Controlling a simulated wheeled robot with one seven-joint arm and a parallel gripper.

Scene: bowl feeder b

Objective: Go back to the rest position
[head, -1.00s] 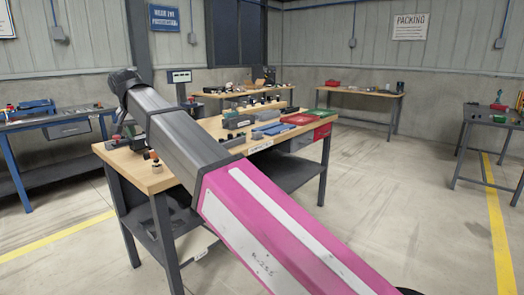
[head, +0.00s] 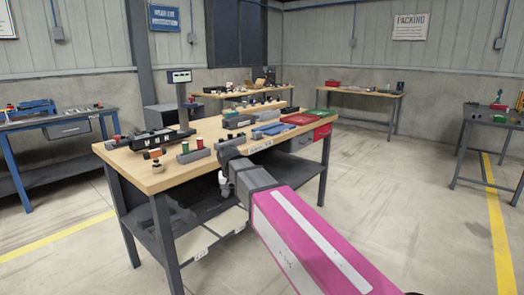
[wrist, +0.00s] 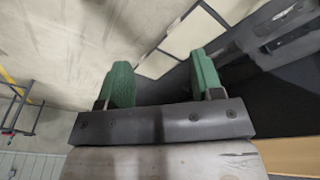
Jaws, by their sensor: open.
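My gripper (wrist: 162,82) is open and empty in the wrist view. Its two green-padded fingers stand well apart with nothing between them. In the head view my gripper (head: 223,188) is small and partly hidden by my arm. It hangs low at the front side of the wooden workbench (head: 160,178). The wrist view shows floor, pale panels and a dark surface beyond the fingers.
The workbench carries a black device (head: 155,139), grey blocks, small cylinders, a blue tray (head: 272,129) and a red tray (head: 299,119). A blue-legged bench (head: 60,126) stands left, another dark table (head: 490,116) right. The floor (head: 400,200) on the right is clear.

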